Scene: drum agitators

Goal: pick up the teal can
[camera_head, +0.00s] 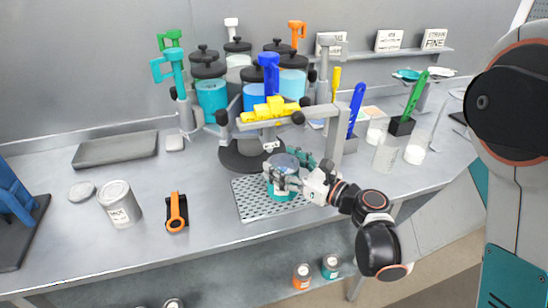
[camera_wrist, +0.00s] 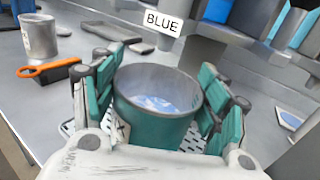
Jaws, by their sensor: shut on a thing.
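The teal can (camera_head: 283,190) stands on a perforated metal plate (camera_head: 246,205) under the dispenser stand. It is open at the top. In the wrist view the teal can (camera_wrist: 153,127) sits between the fingers, upright, with pale blue-white contents inside. My gripper (camera_head: 289,172) is shut on the can, with teal-padded fingers on both sides of it. In the wrist view my gripper (camera_wrist: 158,105) has one finger against each side of the can. The can's base is hidden in the wrist view, so I cannot tell whether it touches the plate.
The grey dispenser stand (camera_head: 338,115) with a yellow clamp (camera_head: 270,109) rises close behind and over the can. Clear cups (camera_head: 387,152) stand to the right. The front table edge is free.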

